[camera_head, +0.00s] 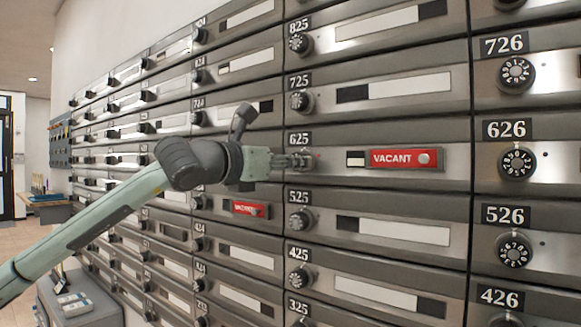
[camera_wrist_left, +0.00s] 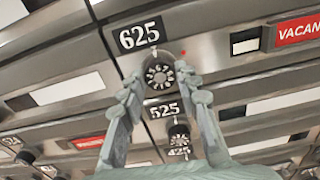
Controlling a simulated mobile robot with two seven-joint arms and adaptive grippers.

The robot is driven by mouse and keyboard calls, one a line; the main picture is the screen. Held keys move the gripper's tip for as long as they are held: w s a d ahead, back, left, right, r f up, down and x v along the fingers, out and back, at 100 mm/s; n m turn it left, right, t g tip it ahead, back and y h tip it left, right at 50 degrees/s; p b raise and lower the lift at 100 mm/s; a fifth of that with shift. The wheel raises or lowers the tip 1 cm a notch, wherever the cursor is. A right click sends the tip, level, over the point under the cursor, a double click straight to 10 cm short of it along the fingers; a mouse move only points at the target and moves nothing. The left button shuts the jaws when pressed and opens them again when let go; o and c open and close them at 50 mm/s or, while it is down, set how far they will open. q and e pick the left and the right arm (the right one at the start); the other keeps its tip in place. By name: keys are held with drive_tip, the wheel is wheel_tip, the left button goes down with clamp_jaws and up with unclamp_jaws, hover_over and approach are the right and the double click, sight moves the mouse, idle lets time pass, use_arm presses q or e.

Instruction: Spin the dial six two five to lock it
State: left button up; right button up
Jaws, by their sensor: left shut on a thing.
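Mailbox 625 has a number plate (camera_head: 298,139) and a red VACANT slider (camera_head: 404,158) on its front. Its dial (camera_wrist_left: 160,76) is round and dark with white figures, just below the 625 plate (camera_wrist_left: 139,36) in the left wrist view. My left gripper (camera_head: 302,160) is at that dial, with its fingers shut on the dial from both sides. In the head view the fingers hide most of the dial. The setting on the dial is too small to read. My right gripper is not in view.
Neighbouring dials stand close by: 725 (camera_head: 301,102) above, 525 (camera_head: 300,221) below and 626 (camera_head: 518,163) to the right. Another red slider (camera_head: 249,208) is on a mailbox at lower left. A grey box-like unit (camera_head: 80,306) stands at lower left.

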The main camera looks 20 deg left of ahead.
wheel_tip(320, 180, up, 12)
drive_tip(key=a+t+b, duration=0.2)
drive_tip(key=b, duration=0.3)
use_arm(q)
drive_tip(key=m+p, duration=0.3)
drive_tip(key=m, duration=3.1)
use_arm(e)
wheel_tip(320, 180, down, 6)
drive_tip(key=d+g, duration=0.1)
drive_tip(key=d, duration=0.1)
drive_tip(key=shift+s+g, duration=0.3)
